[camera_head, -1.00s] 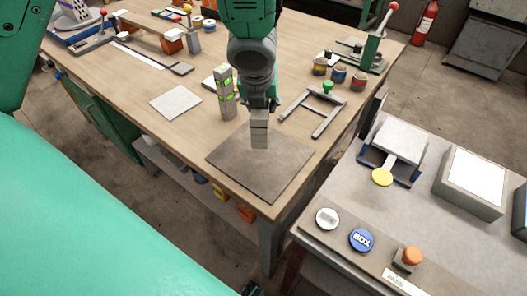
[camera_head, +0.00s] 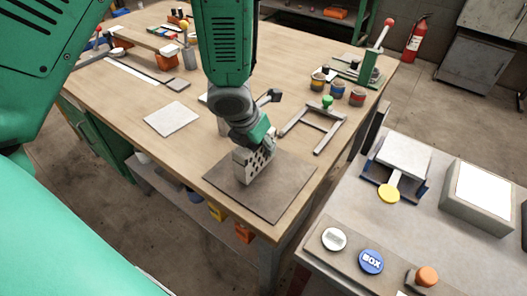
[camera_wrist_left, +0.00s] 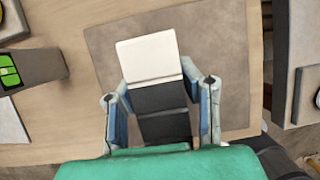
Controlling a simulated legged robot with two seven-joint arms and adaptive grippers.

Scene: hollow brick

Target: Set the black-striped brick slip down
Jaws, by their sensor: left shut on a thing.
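My left gripper (camera_head: 258,140) is over the dark square mat (camera_head: 285,190) on the wooden bench. It is shut on the black-striped brick slip (camera_head: 250,167). In the head view the slip shows a pale face with several dark spots. In the left wrist view, the slip (camera_wrist_left: 152,58) has a white end and black bands, and it sits between the two fingers of the left gripper (camera_wrist_left: 160,92). Its lower end lies against the mat in the picture; I cannot tell whether it touches. My right gripper is not in view.
A block with green marks (camera_wrist_left: 28,70) stands left of the mat, mostly hidden in the head view. A pale square tile (camera_head: 172,118) lies farther left. A grey frame with a green knob (camera_head: 315,128) and several small pots (camera_head: 337,89) are behind right. A side table (camera_head: 415,215) stands right.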

